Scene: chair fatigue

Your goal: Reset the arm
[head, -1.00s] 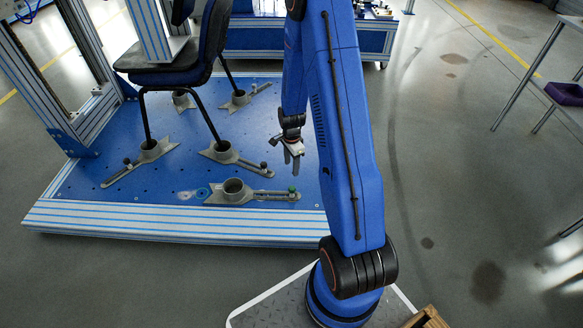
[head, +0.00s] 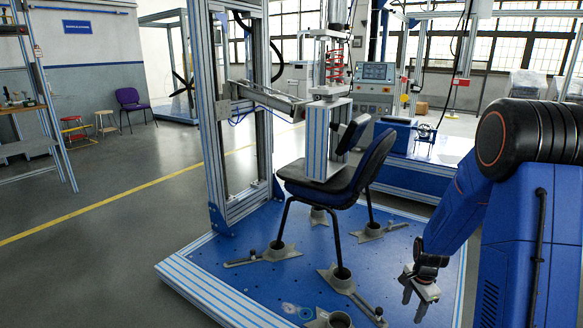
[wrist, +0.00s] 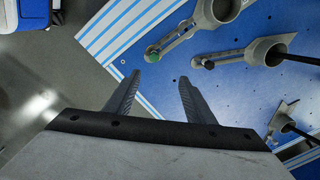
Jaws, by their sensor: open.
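My gripper (head: 415,304) hangs at the end of my blue arm at the lower right of the head view, over the right part of the blue test platform (head: 240,262). It is open and empty; its two dark fingers also show apart in the wrist view (wrist: 160,95), with blue platform and grey floor beyond them. The dark blue chair (head: 330,195) stands on the platform, left of my gripper, with a press block on its seat.
Grey foot clamps (head: 340,280) are fixed on the platform; some show in the wrist view (wrist: 268,52). The metal test frame (head: 215,120) rises left of the chair. A control cabinet (head: 375,90) stands behind. Open floor (head: 110,215) lies to the left.

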